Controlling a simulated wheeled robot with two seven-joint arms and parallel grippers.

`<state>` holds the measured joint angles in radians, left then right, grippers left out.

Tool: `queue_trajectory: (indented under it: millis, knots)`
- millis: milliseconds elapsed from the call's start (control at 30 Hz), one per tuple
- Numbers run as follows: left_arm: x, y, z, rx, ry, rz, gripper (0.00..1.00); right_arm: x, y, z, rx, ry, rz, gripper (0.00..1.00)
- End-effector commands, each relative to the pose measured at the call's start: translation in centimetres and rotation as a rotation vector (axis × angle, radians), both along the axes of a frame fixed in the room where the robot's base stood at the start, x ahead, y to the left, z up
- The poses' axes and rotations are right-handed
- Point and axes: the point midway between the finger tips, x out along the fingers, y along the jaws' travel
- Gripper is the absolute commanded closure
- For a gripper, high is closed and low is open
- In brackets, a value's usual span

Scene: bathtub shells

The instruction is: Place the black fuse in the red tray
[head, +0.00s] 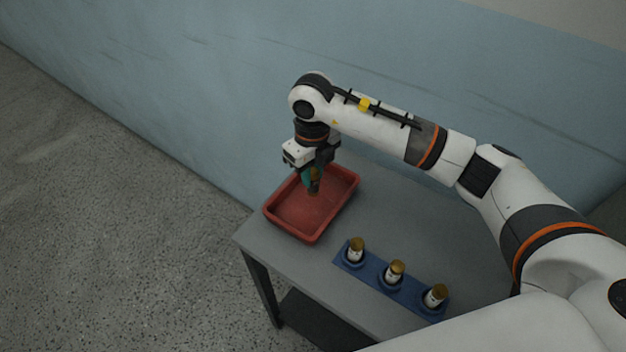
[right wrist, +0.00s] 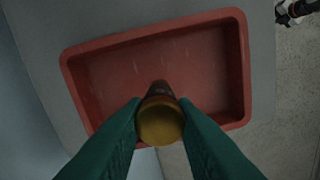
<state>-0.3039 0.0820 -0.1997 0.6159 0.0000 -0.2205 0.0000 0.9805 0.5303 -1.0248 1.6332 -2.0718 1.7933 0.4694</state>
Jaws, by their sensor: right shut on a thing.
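The red tray (head: 277,223) lies on the table's left end; it also shows in the right wrist view (right wrist: 85,85). My right gripper (head: 312,180) is over the tray, pointing down, with its green fingers shut on a fuse. In the right wrist view the fuse (right wrist: 160,122) has a gold end facing the camera and a dark brownish body between the fingers. I take it for the black fuse, though its colour is hard to tell. Its lower end is over the tray floor; I cannot tell if it touches. My left gripper is not in the head view.
A blue rack (head: 373,270) holds three upright gold-capped fuses with white labels (head: 355,251) at the grey table's (head: 410,225) front. A blue wall (head: 200,90) stands behind. A white and black part (right wrist: 292,10), perhaps my left arm, is cut off in the right wrist view.

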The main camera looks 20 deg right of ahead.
Motion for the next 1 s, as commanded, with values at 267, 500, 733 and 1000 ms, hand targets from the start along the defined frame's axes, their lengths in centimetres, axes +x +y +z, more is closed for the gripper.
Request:
queue_trajectory:
  millis: [267, 500, 733, 1000]
  knots:
    - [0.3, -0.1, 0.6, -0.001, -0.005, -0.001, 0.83, -0.1, 0.1, -3.4, 0.001, 0.002, 0.002, 0.98]
    - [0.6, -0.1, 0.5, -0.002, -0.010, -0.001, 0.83, 0.0, 0.0, -3.5, 0.000, -0.001, 0.002, 0.98]
    - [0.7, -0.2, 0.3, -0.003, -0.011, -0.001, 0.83, 0.0, 0.0, -3.8, 0.000, 0.000, 0.002, 0.59]
    - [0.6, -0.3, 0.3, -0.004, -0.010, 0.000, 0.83, 0.0, 0.0, -3.8, 0.000, 0.000, 0.002, 0.54]
